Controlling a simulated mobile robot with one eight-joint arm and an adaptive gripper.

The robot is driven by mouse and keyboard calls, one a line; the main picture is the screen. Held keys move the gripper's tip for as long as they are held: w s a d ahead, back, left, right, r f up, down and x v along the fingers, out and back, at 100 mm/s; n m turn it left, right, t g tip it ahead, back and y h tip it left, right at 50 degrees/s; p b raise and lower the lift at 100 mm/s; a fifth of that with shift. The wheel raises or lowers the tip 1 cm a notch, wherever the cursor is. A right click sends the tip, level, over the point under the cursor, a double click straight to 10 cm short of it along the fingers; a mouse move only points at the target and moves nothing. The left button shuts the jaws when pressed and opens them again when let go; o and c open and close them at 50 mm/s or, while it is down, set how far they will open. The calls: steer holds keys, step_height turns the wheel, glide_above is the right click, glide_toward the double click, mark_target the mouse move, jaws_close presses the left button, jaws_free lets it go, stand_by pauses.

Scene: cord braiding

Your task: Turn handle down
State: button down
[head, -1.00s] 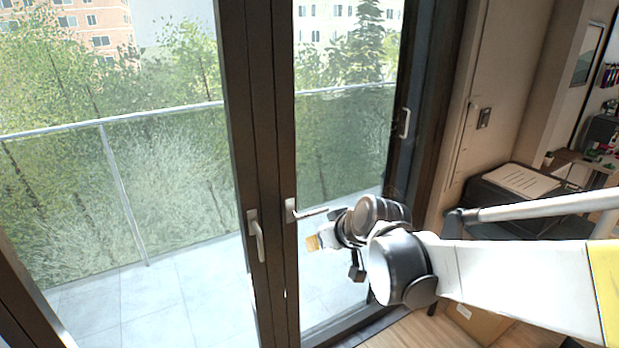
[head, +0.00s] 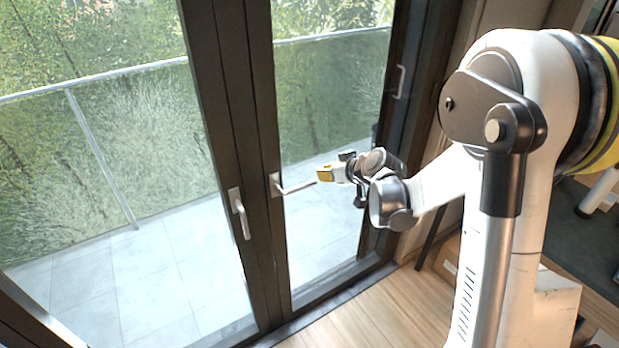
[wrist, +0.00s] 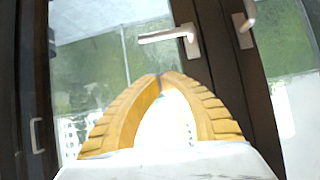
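A silver lever handle (head: 298,187) on the right door leaf sticks out level, its free end to the right. It also shows in the wrist view (wrist: 162,36), which looks upside down. A second silver handle (head: 241,214) on the left leaf hangs down; it shows in the wrist view too (wrist: 243,22). My gripper (head: 320,173) has yellow fingers and is just right of and slightly above the level handle's free end. In the wrist view its fingertips (wrist: 160,76) meet with nothing between them, apart from the handle. Contact is not seen.
Dark door frames (head: 236,130) hold glass panes, with a balcony railing and trees outside. Another pull handle (head: 400,81) is on the frame at right. The wood floor (head: 345,310) before the door is clear.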

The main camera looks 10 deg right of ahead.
steer(key=b, duration=0.1)
glide_above(307, 186)
step_height(307, 186, down, 6)
steer(key=shift+f+b, duration=0.4)
steer(key=shift+f, duration=1.3)
steer(key=shift+f, duration=0.1)
